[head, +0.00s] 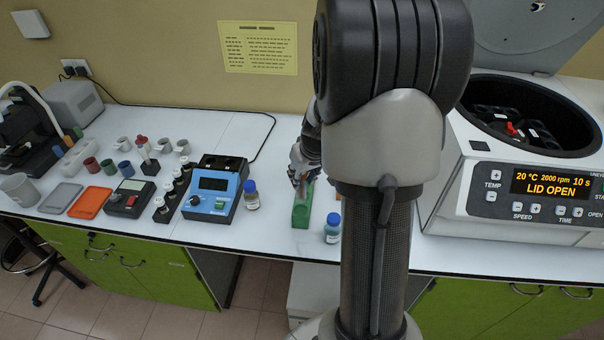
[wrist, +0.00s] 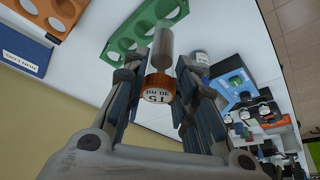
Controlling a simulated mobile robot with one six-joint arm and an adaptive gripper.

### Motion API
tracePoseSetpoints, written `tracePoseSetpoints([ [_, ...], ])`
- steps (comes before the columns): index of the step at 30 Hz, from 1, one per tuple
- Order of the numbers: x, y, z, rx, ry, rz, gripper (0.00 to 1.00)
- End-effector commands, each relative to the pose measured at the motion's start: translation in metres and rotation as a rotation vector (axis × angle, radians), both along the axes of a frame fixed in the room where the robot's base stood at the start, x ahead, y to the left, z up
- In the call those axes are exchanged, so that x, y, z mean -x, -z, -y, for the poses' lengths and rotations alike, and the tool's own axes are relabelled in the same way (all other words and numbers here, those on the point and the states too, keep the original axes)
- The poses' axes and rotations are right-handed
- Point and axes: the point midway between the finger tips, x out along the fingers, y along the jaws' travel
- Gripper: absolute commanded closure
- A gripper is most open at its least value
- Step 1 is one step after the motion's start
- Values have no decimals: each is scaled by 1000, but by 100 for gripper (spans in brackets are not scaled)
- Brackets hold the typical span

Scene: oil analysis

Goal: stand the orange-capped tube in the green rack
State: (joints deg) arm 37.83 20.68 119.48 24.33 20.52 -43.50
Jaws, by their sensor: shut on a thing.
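The orange-capped tube (wrist: 160,86) is between the fingers of my gripper (wrist: 160,82) in the wrist view. The fingers are shut on it around the cap, whose top carries printed lettering. Its clear grey body points away from my wrist toward the green rack (wrist: 118,47). The green rack has round holes; the ones in view look empty. In the head view the green rack (head: 301,214) stands on the white bench, and my gripper (head: 299,172) is just above or behind its far end. My arm hides part of that area. I cannot tell whether the tube's tip touches the rack.
A blue-capped bottle (head: 333,228) stands right of the rack, another (head: 251,195) to its left, beside a blue instrument (head: 213,190). An open centrifuge (head: 530,185) fills the right. An orange rack (wrist: 58,37) and a blue box (wrist: 22,52) show in the wrist view.

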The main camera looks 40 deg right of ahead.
Motion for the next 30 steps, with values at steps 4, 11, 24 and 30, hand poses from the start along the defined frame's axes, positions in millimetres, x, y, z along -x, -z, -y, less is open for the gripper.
tracePoseSetpoints([
  [4, 0, 17, 0, 0, -1, -1, 100],
  [11, 0, 41, -1, 0, 0, -1, 100],
  [24, 0, 84, 0, 0, 0, 0, 100],
  [30, 0, 98, 0, 1, -1, 0, 100],
])
